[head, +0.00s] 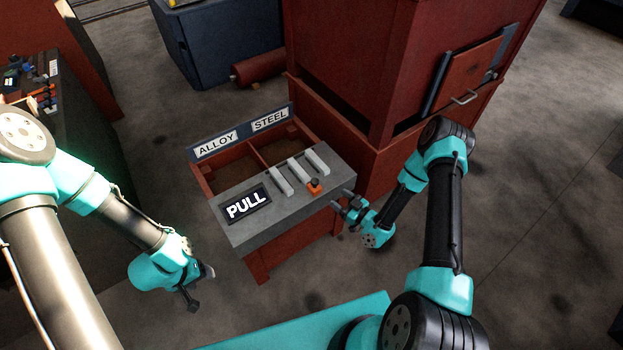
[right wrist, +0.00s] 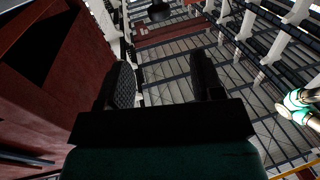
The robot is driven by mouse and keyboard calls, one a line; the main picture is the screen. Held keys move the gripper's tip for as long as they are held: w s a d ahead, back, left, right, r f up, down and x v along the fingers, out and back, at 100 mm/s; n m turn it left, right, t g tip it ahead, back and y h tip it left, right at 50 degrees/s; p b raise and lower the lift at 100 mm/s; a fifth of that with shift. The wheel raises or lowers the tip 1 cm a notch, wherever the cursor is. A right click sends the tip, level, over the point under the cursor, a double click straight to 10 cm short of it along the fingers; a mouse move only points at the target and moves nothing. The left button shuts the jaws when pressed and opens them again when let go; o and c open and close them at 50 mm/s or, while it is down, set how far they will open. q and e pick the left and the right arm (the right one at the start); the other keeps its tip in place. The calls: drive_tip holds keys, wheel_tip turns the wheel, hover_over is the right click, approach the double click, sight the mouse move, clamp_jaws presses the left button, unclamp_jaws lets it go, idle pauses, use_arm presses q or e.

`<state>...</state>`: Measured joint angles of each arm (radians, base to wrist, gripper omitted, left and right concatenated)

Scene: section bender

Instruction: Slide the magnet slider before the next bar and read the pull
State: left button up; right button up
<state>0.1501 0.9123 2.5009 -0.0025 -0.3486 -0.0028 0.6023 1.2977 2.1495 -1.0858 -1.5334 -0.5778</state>
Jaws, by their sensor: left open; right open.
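The magnet slider (head: 314,187) is a small orange block with a dark knob. It sits near the right end of the grey bench top (head: 272,229), in front of the rightmost of three pale bars (head: 316,161). The other bars (head: 299,170) and (head: 280,180) lie to its left. A dark PULL sign (head: 246,204) is on the left of the top, and it shows no reading. My right gripper (head: 341,203) is open just off the bench's right end, apart from the slider. My left gripper (head: 200,286) is open and empty, left of the bench.
Behind the bars are two red bins labelled ALLOY (head: 216,144) and STEEL (head: 269,121). A tall red cabinet (head: 352,60) stands close behind the right end. A dark workbench (head: 85,130) is at left.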

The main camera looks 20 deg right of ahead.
sight(314, 186)
drive_tip(key=x, duration=1.4)
drive_tip(key=shift+w+a, duration=0.15)
drive_tip(key=shift+w, duration=0.1)
clamp_jaws()
